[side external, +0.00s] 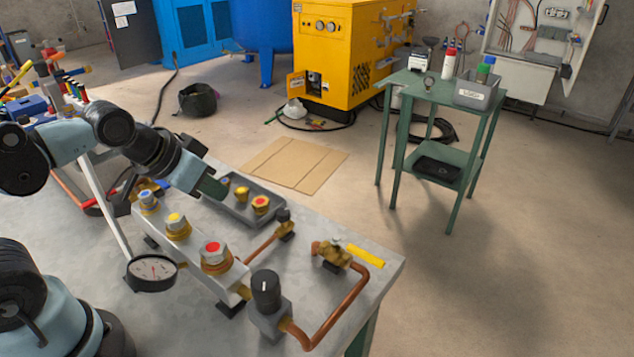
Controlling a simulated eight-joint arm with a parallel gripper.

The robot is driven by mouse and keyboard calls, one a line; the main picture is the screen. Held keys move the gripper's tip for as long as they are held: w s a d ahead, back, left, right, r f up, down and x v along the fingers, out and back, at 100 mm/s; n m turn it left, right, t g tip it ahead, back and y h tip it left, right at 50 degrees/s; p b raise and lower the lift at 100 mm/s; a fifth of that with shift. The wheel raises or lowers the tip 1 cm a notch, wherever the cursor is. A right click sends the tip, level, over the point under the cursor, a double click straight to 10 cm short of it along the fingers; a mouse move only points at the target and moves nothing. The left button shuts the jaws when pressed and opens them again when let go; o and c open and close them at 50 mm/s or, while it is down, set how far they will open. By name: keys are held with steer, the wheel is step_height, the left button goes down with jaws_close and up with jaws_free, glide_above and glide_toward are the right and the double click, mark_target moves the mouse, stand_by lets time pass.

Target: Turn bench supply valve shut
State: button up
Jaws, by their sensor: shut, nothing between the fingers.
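A brass valve (333,254) sits near the right end of the grey bench top, joined to a bent copper pipe (345,297). Its yellow lever (366,256) points right and slightly toward the front, looking roughly in line with the valve body. My gripper (216,190) is shut and empty. It is at the left rear of the bench, beside a grey tray (240,212) of brass fittings, well left of the valve. The tray's left end is partly hidden by the gripper.
A manifold with blue, yellow and red caps (214,254), a pressure gauge (152,273) and a black-knobbed regulator (266,291) stand between my arm and the valve. Space right of the lever is clear.

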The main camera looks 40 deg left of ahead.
steer(key=shift+o, duration=2.2)
steer(key=shift+w+d+r, duration=0.25)
steer(key=o, duration=0.3)
steer(key=w+d+r+m+g, duration=0.1)
steer(key=d+m, duration=0.1)
steer(key=w+d+r+m, duration=0.1)
steer(key=w+r+m, duration=0.1)
steer(key=shift+w+d+g+h, duration=0.1)
steer(key=shift+d+g+h, duration=0.2)
steer(key=shift+d+g, duration=0.1)
steer(key=shift+o, duration=0.2)
steer(key=r+m+g, duration=0.1)
steer(key=m+g, duration=0.4)
steer(key=m, duration=0.9)
glide_above(367, 255)
step_height(367, 255, down, 12)
steer(key=shift+r, duration=0.1)
steer(key=shift+c, duration=0.2)
jaws_close()
